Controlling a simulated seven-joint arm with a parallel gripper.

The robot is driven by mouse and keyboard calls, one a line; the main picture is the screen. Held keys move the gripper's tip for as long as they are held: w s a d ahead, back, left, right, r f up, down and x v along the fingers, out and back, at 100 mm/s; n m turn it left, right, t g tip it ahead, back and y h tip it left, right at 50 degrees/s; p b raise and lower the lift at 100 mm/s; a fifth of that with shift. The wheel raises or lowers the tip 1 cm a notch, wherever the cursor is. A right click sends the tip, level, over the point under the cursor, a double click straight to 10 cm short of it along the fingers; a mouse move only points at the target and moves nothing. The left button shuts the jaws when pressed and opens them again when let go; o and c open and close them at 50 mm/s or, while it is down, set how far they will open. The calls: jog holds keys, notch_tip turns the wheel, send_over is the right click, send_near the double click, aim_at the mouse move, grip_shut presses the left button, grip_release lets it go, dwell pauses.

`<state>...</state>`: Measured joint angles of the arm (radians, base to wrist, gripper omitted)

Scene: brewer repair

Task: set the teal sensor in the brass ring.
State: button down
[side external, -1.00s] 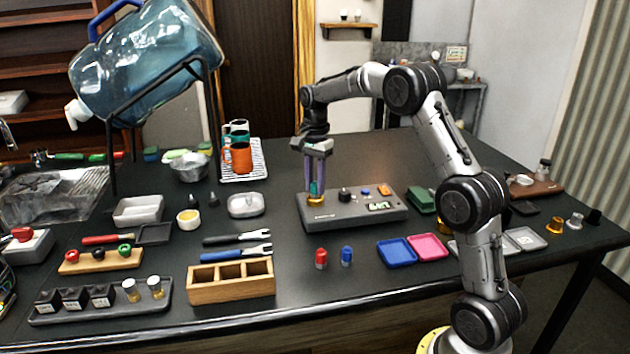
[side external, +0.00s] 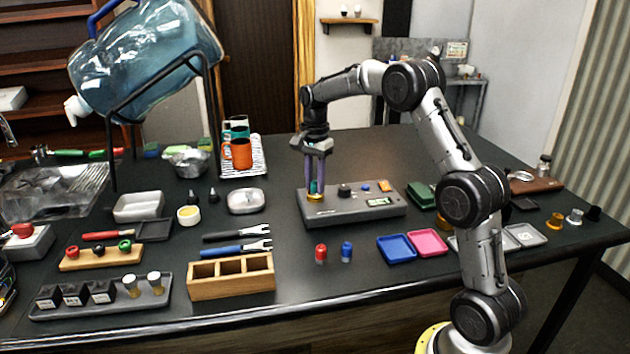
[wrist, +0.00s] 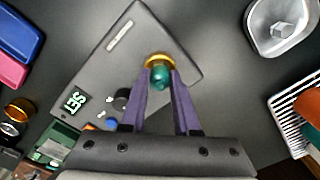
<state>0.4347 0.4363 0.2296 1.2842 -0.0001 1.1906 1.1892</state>
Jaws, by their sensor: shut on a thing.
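The teal sensor (wrist: 161,78) is between the two purple fingers of my gripper (wrist: 160,85), which are shut on it. It also shows as a small teal piece between the fingertips in the side view (side external: 315,187). The brass ring (wrist: 158,60) is on the grey brewer panel (wrist: 150,30), near one end of it. In the side view the ring (side external: 315,198) is right under the fingertips. The sensor's lower end is at the ring; I cannot tell how deep it sits. My fingers point down and hide part of the sensor.
The panel also carries a black knob (side external: 344,190), a blue button, an orange button and a green display (side external: 379,202). A metal dish (side external: 247,201) stands to the left. Blue and pink trays (side external: 396,249) lie front right.

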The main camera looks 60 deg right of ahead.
jog(key=shift+f, duration=0.15)
dwell(0.6)
jog(key=c, duration=0.6)
grip_release()
jog(key=shift+o, duration=0.4)
jog(key=o, duration=0.4)
jog(key=shift+c, duration=0.2)
jog(key=shift+r, duration=4.15)
